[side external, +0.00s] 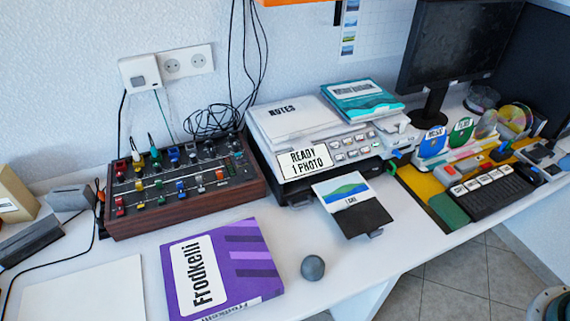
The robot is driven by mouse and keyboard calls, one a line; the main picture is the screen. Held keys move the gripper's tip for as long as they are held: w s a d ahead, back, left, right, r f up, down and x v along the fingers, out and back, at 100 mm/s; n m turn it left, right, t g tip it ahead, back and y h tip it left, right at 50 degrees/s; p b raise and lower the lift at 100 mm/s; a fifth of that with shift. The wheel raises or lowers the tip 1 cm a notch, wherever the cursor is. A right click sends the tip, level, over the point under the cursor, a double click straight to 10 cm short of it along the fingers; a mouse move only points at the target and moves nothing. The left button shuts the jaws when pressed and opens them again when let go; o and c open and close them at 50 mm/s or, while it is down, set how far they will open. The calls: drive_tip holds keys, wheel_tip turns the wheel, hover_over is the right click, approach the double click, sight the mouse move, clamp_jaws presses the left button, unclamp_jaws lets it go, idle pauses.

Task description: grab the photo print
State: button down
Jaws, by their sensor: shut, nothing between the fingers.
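The photo print (343,188) shows a blue and green landscape with a white strip of small dark lettering below it. It lies on the dark output tray (362,219) at the front of the white printer (290,121). The near part of the tray is bare. A label on the printer front (305,161) reads "READY 1 PHOTO". My gripper is not in view.
A mixer with knobs and cables (180,190) stands left. A keyboard (492,192) and monitor (455,45) stand right.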

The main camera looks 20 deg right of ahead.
idle(0.4)
drive_tip(key=c, duration=1.8)
unclamp_jaws()
drive_tip(key=shift+c, duration=0.2)
drive_tip(key=shift+w, duration=0.1)
drive_tip(key=w+a+f+m+g, duration=0.1)
drive_tip(key=w+a+f+m, duration=0.2)
drive_tip(key=w+m, duration=0.35)
drive_tip(key=w+a+f+m+g, duration=0.1)
drive_tip(key=w+a+f+m, duration=0.15)
drive_tip(key=w, duration=0.65)
drive_tip(key=w+a+f+m, duration=0.4)
drive_tip(key=a+f, duration=0.1)
drive_tip(key=f, duration=0.2)
drive_tip(key=w+a+f+m, duration=0.4)
drive_tip(key=a+f+m, duration=0.1)
drive_tip(key=f, duration=0.2)
drive_tip(key=shift+w+g, duration=0.3)
drive_tip(key=shift+f, duration=0.1)
